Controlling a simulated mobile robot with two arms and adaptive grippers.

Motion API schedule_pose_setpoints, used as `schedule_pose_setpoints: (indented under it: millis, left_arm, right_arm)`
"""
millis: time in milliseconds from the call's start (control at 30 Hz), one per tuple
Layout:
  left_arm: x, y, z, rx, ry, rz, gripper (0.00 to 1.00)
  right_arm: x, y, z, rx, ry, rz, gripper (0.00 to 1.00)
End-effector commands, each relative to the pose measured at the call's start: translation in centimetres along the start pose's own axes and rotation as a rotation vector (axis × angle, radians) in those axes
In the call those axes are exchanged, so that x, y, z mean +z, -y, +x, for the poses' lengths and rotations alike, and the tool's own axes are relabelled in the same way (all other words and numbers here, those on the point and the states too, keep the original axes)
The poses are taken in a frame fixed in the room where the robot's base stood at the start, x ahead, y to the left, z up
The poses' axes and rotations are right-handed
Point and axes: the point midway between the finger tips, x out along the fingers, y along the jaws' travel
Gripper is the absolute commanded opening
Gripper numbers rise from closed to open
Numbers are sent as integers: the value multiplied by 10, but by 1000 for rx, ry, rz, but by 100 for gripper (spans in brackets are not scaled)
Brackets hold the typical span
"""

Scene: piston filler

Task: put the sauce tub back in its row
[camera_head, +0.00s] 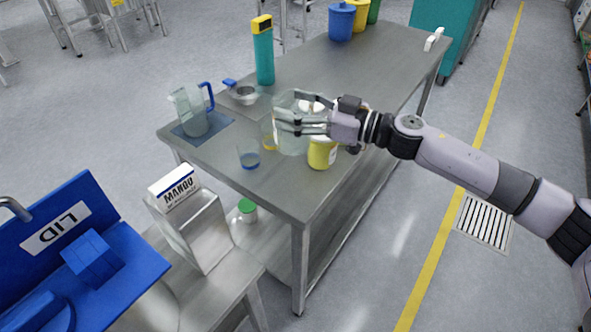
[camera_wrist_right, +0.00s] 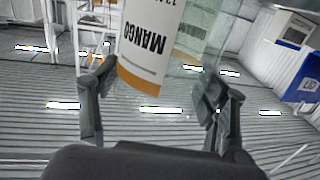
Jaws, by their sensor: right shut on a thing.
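My right gripper (camera_head: 288,122) reaches in from the right over the steel table (camera_head: 365,75). It is shut on a clear, pale container (camera_head: 291,142). In the right wrist view, a white label reading MANGO with an orange edge (camera_wrist_right: 143,45) shows upside down between the fingers (camera_wrist_right: 160,75), beside clear wall. A yellow tub with a pale label (camera_head: 321,153) stands just below and right of the gripper. Another whitish tub top (camera_head: 312,106) shows behind the fingers, partly hidden. I cannot tell which is the sauce tub. My left gripper is not in view.
A clear jug with blue handle (camera_head: 193,112) stands on a blue mat (camera_head: 215,128). A small clear cup (camera_head: 248,157), a blue-handled pan (camera_head: 243,93) and a teal bottle (camera_head: 264,55) are nearby. Coloured bins (camera_head: 341,22) stand at the far end.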

Motion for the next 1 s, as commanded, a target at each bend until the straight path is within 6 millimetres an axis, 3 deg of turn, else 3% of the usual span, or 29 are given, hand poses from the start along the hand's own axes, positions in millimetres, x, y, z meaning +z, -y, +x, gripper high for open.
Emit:
schedule_pose_setpoints:
  millis: [33,100,333,633,833,1000]
  left_arm:
    - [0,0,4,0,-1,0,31]
    - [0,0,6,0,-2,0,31]
    - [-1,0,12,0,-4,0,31]
    - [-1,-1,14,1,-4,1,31]
    - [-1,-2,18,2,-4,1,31]
    - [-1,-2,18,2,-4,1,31]
  right_arm:
    - [19,0,0,2,1,7,19]
    - [37,0,0,2,0,6,19]
    - [91,1,1,2,-1,4,19]
    - [116,1,1,2,0,-1,19]
    - [146,1,1,2,-1,2,19]
    - [151,0,1,3,-2,-3,19]
